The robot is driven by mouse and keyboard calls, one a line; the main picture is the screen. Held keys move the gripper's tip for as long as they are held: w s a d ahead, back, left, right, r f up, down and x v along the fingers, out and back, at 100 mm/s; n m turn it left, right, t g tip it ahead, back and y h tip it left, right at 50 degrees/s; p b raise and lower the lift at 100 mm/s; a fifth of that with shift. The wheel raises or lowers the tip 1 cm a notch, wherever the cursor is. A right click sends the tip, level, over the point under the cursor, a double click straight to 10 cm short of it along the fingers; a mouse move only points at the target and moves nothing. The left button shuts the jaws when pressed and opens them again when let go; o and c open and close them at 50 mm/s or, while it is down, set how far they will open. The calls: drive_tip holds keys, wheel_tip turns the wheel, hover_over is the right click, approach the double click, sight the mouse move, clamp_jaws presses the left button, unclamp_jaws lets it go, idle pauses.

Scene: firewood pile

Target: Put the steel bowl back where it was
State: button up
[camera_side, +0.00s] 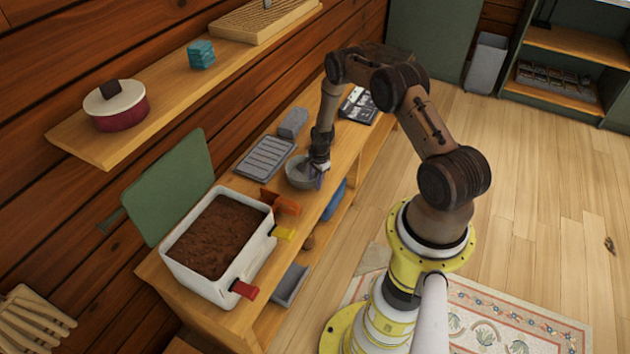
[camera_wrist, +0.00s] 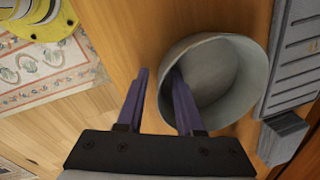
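The steel bowl (camera_side: 297,172) is a round grey bowl on the wooden bench, and it also shows in the wrist view (camera_wrist: 226,72). My gripper (camera_side: 317,172) is low at the bowl's right side in the side view. In the wrist view my gripper (camera_wrist: 160,72) has two purple fingers spread apart. The bowl's near-left wall lies between them, one finger inside the bowl and one outside. A gap shows between the fingers and the wall, so they do not look closed on it.
A grey slatted tray (camera_side: 264,158) and a grey block (camera_side: 293,122) lie close behind the bowl. A white planter of soil (camera_side: 219,238) with coloured clips stands to its left. The bench's front edge is close to the bowl. A shelf (camera_side: 170,92) runs above along the wall.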

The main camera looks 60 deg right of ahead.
drive_tip(key=shift+r, duration=0.1)
drive_tip(key=a+r+n+t, duration=0.1)
drive_tip(key=a+r+n, duration=0.3)
drive_tip(key=r, duration=1)
drive_tip(key=a+r+n, duration=0.3)
drive_tip(key=a+r, duration=0.2)
drive_tip(key=r, duration=0.8)
drive_tip(key=a+r+n+t, duration=0.1)
drive_tip(key=a+r+n, duration=0.3)
drive_tip(key=r, duration=1)
drive_tip(key=s+a+r+n+t, duration=0.1)
drive_tip(key=s+a+r+n, duration=0.4)
drive_tip(key=s+a+r, duration=0.6)
drive_tip(key=s+a+n, duration=0.2)
drive_tip(key=s+n, duration=0.1)
drive_tip(key=s, duration=0.3)
drive_tip(key=s+a+r+n+t, duration=0.1)
drive_tip(key=s+a+n, duration=0.1)
drive_tip(key=s, duration=0.4)
drive_tip(key=shift+n, duration=0.6)
drive_tip(key=shift+r, duration=0.1)
